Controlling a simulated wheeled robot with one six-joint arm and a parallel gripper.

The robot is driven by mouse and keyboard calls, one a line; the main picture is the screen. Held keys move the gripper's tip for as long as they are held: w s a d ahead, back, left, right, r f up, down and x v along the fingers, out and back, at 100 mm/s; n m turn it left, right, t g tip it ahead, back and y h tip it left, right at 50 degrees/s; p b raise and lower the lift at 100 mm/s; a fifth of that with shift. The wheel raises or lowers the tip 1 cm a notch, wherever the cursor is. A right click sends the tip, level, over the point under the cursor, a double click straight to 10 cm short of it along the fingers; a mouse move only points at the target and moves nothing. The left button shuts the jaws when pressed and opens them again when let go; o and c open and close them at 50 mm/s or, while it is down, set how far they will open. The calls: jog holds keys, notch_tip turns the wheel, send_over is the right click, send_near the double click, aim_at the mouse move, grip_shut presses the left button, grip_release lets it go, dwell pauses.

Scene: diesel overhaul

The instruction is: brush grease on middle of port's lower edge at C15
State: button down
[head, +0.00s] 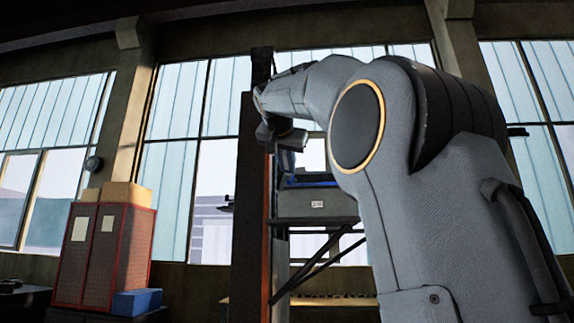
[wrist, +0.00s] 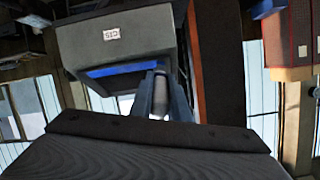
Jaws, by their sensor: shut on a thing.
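A grey box-like unit (head: 318,205) with a small white label stands on a bracket in the middle of the head view. It also fills the upper left of the wrist view (wrist: 150,42), where its label (wrist: 112,33) appears to read C15. A blue strip (wrist: 125,68) runs along its edge there. My gripper (wrist: 160,75) is shut on a pale cylindrical thing (wrist: 159,97), probably the brush handle. Its far end is hidden by the fingers and the unit. In the head view my gripper (head: 291,140) is just above the unit. The port's lower edge and any grease cannot be made out.
A dark upright post (head: 250,190) stands close to the left of the unit in the head view. A red cabinet (head: 105,255) with boxes on top and a blue bin (head: 137,302) are at the left. Tall windows (head: 190,130) line the back wall.

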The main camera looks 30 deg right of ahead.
jog(key=shift+d+f, duration=0.1)
jog(key=shift+f, duration=0.05)
jog(key=s+d, duration=0.5)
jog(key=d, duration=0.3)
jog(key=shift+s+d, duration=0.3)
jog(key=shift+s, duration=0.05)
dwell(0.9)
jog(key=shift+w+a, duration=0.1)
jog(key=shift+w+a, duration=0.95)
jog(key=shift+a, duration=0.45)
jog(key=shift+w+a, duration=0.95)
jog(key=shift+a, duration=0.5)
jog(key=shift+w+a, duration=0.95)
jog(key=shift+a, duration=0.45)
